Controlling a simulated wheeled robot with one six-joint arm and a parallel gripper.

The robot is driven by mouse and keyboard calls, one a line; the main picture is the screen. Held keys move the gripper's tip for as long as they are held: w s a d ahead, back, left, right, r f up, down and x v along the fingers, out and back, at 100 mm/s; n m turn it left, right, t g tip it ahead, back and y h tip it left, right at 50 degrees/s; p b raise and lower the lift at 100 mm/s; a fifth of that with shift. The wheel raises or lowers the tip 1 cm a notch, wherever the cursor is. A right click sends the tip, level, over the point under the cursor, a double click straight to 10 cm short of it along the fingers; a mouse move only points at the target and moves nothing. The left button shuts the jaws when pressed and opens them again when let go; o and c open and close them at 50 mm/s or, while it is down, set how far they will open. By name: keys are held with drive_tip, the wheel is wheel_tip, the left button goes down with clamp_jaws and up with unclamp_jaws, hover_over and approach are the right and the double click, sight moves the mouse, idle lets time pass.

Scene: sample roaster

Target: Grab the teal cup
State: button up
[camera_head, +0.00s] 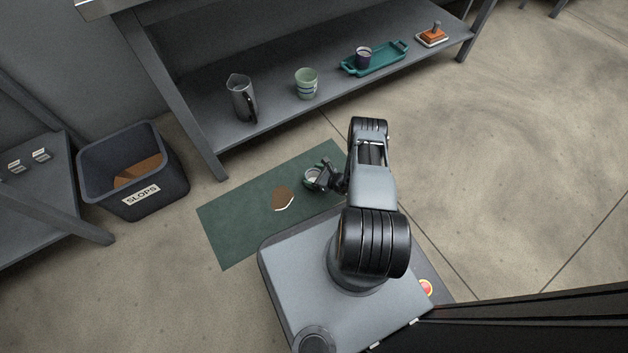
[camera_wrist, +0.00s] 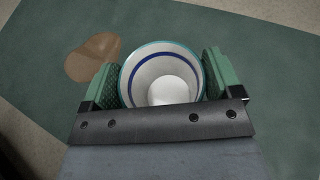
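A cup with a teal rim, white inside and a blue ring (camera_wrist: 135,68) is between the two green finger pads of my gripper (camera_wrist: 162,82) in the wrist view. Both pads appear to touch its sides, so my gripper looks shut on it. The cup (camera_head: 312,176) also shows in the head view, over the green mat, partly hidden by my gripper (camera_head: 325,177). I cannot tell whether its base rests on the mat. Its outer wall is mostly hidden.
The dark green mat (camera_head: 236,226) bears a brown patch (camera_head: 282,197) beside the cup. Behind, a low shelf (camera_head: 276,103) holds a metal jug (camera_head: 240,97), a pale green cup (camera_head: 306,84) and a teal tray (camera_head: 385,62) with a dark cup. A slops bin (camera_head: 168,180) stands left.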

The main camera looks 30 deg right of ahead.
drive_tip(key=c, duration=0.6)
drive_tip(key=shift+c, duration=0.4)
drive_tip(key=shift+r, duration=0.15)
